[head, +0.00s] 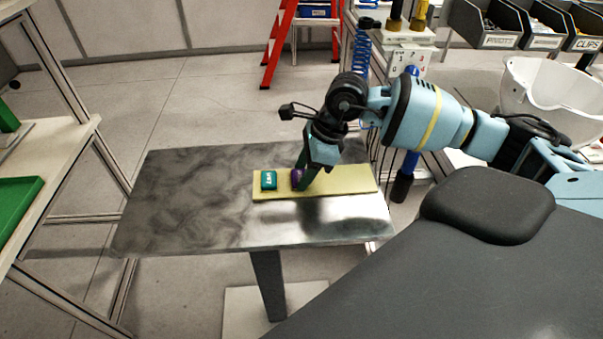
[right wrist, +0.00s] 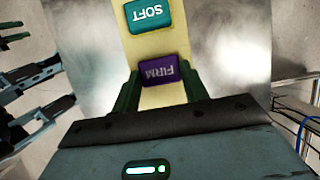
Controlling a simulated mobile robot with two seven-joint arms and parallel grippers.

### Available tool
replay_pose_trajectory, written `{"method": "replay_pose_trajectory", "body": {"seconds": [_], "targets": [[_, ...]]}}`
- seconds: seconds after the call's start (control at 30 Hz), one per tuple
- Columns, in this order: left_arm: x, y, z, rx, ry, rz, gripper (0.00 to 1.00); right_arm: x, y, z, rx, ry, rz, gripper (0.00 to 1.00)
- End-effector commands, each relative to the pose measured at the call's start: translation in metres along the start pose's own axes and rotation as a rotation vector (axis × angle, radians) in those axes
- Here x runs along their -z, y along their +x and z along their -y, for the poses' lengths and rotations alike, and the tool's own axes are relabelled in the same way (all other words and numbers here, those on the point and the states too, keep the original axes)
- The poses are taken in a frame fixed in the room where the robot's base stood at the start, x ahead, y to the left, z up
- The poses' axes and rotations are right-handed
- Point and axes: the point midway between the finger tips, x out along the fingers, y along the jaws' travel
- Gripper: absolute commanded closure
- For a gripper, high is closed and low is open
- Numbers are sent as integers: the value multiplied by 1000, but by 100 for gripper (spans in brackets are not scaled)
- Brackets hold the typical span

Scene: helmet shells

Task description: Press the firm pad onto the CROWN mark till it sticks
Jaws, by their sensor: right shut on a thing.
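The firm pad is a small purple block marked FIRM. It shows in the right wrist view (right wrist: 158,71) and partly in the head view (head: 296,176). It is at the yellow strip on the metal table; I cannot tell whether it still touches the strip. My right gripper (head: 304,182) is shut on it, with a green finger on each side (right wrist: 160,92). A white helmet shell (head: 553,95) stands at the far right of the head view. I see no CROWN mark on its visible side. Green-tipped dark parts at the left edge of the right wrist view may be my left gripper.
A teal pad marked SOFT (head: 268,180) lies on the yellow strip (head: 345,180), beside the firm pad. The left of the metal table (head: 185,200) is bare. Labelled bins (head: 490,25) stand behind the shell. A green tray (head: 20,205) is at the left edge.

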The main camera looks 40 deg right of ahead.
Motion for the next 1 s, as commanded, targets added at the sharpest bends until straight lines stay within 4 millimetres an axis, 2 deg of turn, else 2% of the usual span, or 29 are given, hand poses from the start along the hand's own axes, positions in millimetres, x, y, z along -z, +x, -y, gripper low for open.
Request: {"method": "replay_pose_trajectory", "body": {"seconds": [0.23,0.4,0.9,1.0], "targets": [[-1,2,0,0,0,0,64,-5,-11,0,1,-1,1,77],[-5,4,0,-1,-1,6,64,-15,-34,1,2,-1,3,77],[-24,12,-1,-4,-4,36,64,34,-59,-97,-1,0,-9,77],[-26,14,-1,-5,-5,38,64,39,-64,-110,0,1,-6,77]]}}
